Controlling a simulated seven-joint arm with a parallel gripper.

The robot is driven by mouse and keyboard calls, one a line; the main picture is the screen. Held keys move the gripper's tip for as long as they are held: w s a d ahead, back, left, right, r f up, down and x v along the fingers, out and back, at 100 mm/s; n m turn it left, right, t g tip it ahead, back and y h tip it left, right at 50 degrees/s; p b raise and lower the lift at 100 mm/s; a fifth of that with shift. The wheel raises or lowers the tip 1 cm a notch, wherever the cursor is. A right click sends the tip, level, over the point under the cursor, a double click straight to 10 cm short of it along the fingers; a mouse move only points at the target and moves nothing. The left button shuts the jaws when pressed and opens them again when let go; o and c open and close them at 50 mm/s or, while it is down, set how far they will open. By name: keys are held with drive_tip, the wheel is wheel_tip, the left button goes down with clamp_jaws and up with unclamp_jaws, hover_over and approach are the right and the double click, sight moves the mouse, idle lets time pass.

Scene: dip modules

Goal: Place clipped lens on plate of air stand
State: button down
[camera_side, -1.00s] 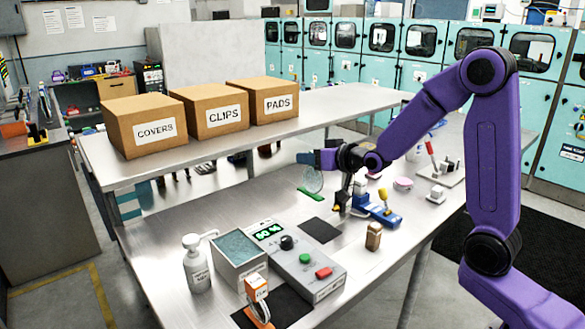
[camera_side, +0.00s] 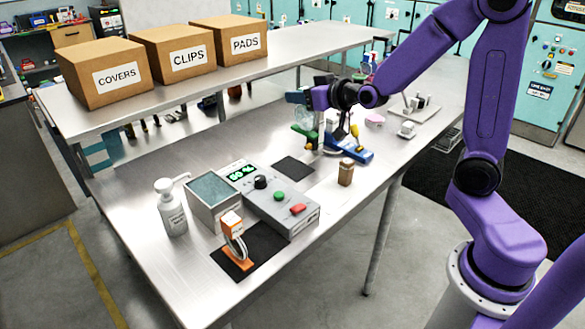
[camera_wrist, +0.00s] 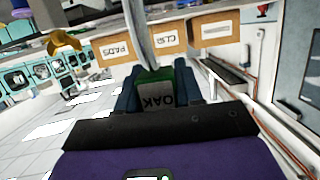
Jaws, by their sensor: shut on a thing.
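My gripper (camera_wrist: 158,88) is shut on a green clip (camera_wrist: 153,74) marked OAK, which reads upside down in the wrist view. The clip bears a thin clear lens (camera_wrist: 139,32), seen nearly edge-on there. In the side view the green clip (camera_side: 304,132) and pale lens (camera_side: 303,114) hang in the air beside my gripper, above the bench near the dark pad. A blue device (camera_side: 352,153) with a yellow-topped part is to their right. A pale base with an upright post (camera_side: 410,106) stands farther right; I cannot tell which is the air stand.
A dark pad (camera_side: 293,168), a grey control box (camera_side: 283,208) and a small brown jar (camera_side: 346,173) are on the bench. An orange-and-white clip holder (camera_side: 233,236) and a pump bottle (camera_side: 171,208) stand nearer. Cartons (camera_side: 104,73) line the back shelf. Bare bench lies at front left.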

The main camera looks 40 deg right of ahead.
sight(296, 112)
drive_tip(key=s, duration=0.9)
drive_tip(key=shift+s+d+f+x, duration=0.1)
drive_tip(key=shift+f+x, duration=0.25)
drive_tip(key=shift+x, duration=1.4)
drive_tip(key=shift+s+d+f+x, duration=0.1)
drive_tip(key=shift+f+x, duration=0.25)
drive_tip(key=shift+x, duration=1.35)
drive_tip(key=shift+s+f+x, duration=0.1)
drive_tip(key=shift+f+x, duration=0.2)
drive_tip(key=shift+x, duration=1.45)
drive_tip(key=w+f, duration=0.5)
drive_tip(key=f, duration=0.4)
drive_tip(key=shift+d, duration=0.2)
drive_tip(key=shift+f, duration=0.1)
drive_tip(key=c, duration=0.7)
unclamp_jaws()
drive_tip(key=shift+c, duration=0.2)
